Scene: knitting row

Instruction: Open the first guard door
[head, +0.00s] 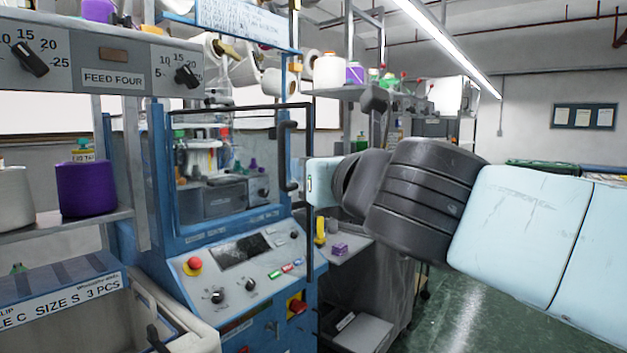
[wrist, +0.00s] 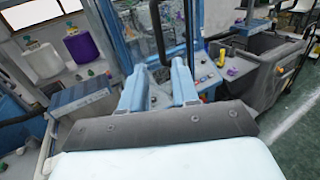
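The guard door (head: 225,150) is a clear panel in the front of a blue knitting machine, with machine parts showing behind it. Its black upright handle (head: 288,150) is at the door's right side. The handle also shows in the wrist view (wrist: 158,30), top centre. My gripper (head: 301,184) reaches in from the right, beside the handle's lower end. In the wrist view its two pale blue fingers (wrist: 158,68) are apart, with the handle's lower end in line with the gap. I cannot tell whether they touch it.
A thin black bar (head: 310,235) stands upright just right of the handle. Below the door is a control panel (head: 235,260) with a red button (head: 194,264). Yarn cones (head: 85,188) stand on a shelf at left. Green floor (head: 465,310) is clear at right.

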